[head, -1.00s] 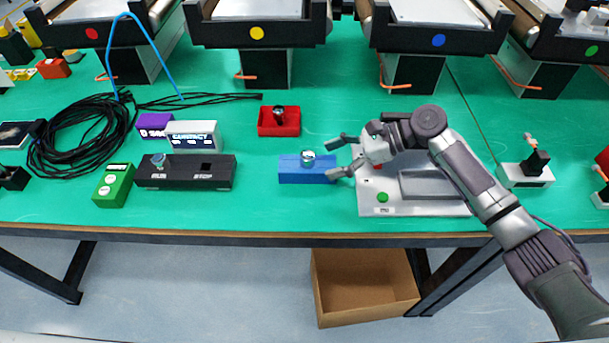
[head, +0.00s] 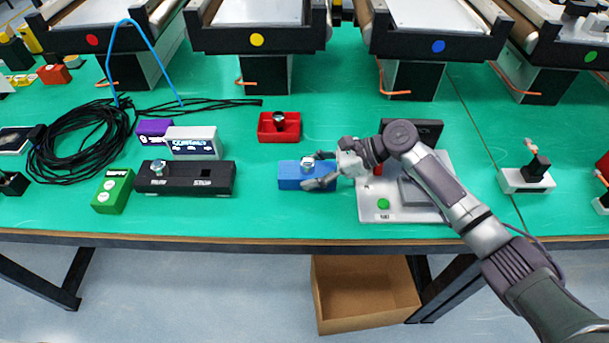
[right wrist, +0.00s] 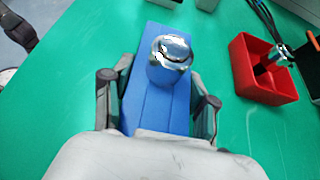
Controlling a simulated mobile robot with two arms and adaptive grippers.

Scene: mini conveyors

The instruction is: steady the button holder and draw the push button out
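A blue button holder (head: 290,184) lies on the green table, with a silvery round push button (head: 308,164) standing in its top. In the right wrist view the holder (right wrist: 150,112) runs up between the fingers, and the push button (right wrist: 170,62) sits upright in it, ahead of the fingertips. My right gripper (head: 322,169) is open at the holder's right end, one finger along each side. Narrow gaps seem to show between fingers and holder; firm contact cannot be made out.
A red tray (head: 266,136) with a dark-and-silver button stands behind the holder. A black RUN/STOP box (head: 205,187) lies to its left, a grey panel (head: 385,214) under my right arm. Conveyors line the back. The table's front edge is close, an open cardboard box (head: 362,320) below.

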